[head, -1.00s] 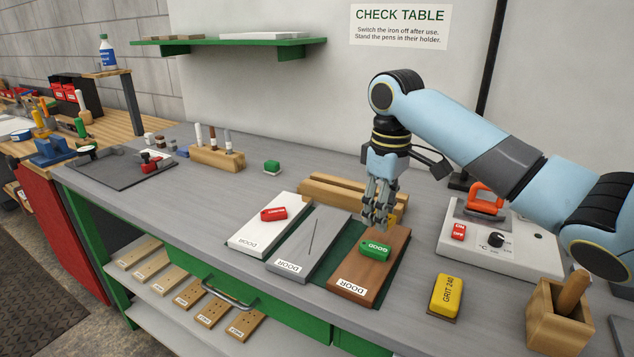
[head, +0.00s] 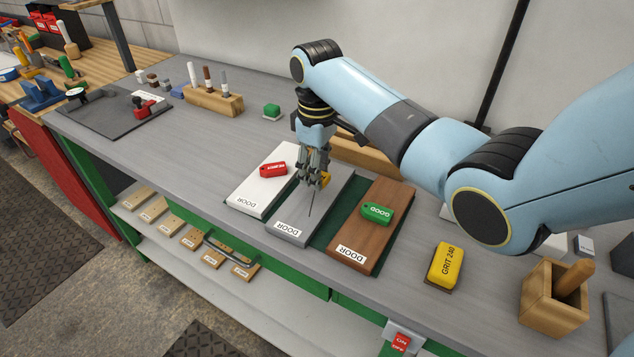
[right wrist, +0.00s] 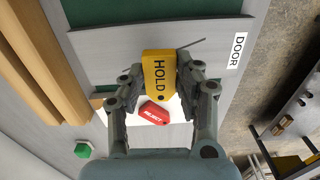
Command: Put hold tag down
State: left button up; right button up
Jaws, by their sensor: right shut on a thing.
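My right gripper (head: 315,180) is shut on the yellow hold tag (head: 325,179), over the upper part of the grey door board (head: 289,231). In the right wrist view the tag (right wrist: 159,76) reads HOLD and sits between both fingers. I cannot tell whether it touches the board. The grey board has a thin dark scratch (head: 310,203). A white board (head: 246,186) on the left bears a red reject tag (head: 273,169). A brown board (head: 358,244) on the right bears a green good tag (head: 377,212). My left gripper is not in view.
A yellow grit block (head: 446,264) and a wooden box (head: 551,304) stand to the right. A wooden pen holder (head: 212,101) and a green block (head: 271,111) are at the back left. Wooden bars (head: 361,155) lie behind the boards.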

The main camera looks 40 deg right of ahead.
aim_at(317, 195)
notch_tip(317, 195, down, 4)
jog(key=shift+r, duration=0.25)
jog(key=shift+f, duration=0.2)
jog(key=shift+f, duration=0.15)
jog(key=o, duration=0.9)
notch_tip(317, 195, up, 12)
jog(key=shift+r, duration=0.15)
